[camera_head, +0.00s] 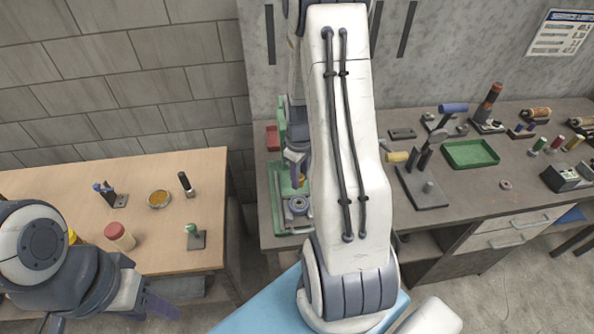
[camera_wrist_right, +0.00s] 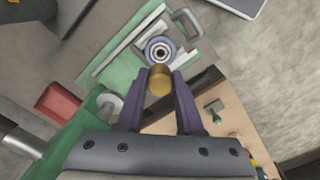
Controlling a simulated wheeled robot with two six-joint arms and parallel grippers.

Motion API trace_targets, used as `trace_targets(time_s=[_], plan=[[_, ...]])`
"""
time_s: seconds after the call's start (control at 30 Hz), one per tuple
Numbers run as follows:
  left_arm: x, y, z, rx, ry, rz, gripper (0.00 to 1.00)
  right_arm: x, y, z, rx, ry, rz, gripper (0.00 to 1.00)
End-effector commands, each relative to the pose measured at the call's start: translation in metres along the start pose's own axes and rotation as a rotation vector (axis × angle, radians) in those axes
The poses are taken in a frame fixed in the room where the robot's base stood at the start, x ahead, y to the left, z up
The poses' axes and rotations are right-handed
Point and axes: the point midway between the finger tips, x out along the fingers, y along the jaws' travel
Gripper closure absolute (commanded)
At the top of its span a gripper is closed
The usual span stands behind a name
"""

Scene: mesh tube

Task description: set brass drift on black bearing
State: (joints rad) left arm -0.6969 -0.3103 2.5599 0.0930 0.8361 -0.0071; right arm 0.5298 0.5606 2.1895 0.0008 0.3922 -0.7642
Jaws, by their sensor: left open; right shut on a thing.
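The brass drift (camera_wrist_right: 160,82) is a short gold cylinder between the fingertips of my right gripper (camera_wrist_right: 161,78), which is shut on it. In the right wrist view the dark bearing (camera_wrist_right: 161,41), a blue-black ring with a pale centre, lies just beyond the drift. The bearing also shows in the head view (camera_head: 298,205), on the green press (camera_head: 277,200). My right gripper (camera_head: 298,172) is above it there, partly hidden by my arm. I cannot tell whether drift and bearing touch. My left gripper (camera_head: 165,303) is open and empty, low in front of the wooden table.
The wooden table (camera_head: 60,182) at left holds several small items. The grey bench (camera_head: 500,160) holds a green tray (camera_head: 470,153), a black stand (camera_head: 422,187) and several tools. A red tray (camera_wrist_right: 58,103) lies beside the green press.

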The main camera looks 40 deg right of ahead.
Motion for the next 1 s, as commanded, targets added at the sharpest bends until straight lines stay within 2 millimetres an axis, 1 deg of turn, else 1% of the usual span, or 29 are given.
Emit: trace_targets(time_s=[0.6,0.8,1.0], plan=[[0.048,-0.004,0.003,-0.008,-0.001,0.000,0.50,0.054,-0.002,-0.003,-0.002,0.001,0.001,1.00],[0.051,-0.004,0.003,-0.009,-0.001,0.000,0.50,0.061,-0.002,-0.003,-0.002,0.001,0.001,1.00],[0.050,-0.004,0.003,-0.009,0.000,0.000,0.50,0.061,-0.002,-0.003,-0.002,0.001,0.001,1.00]])
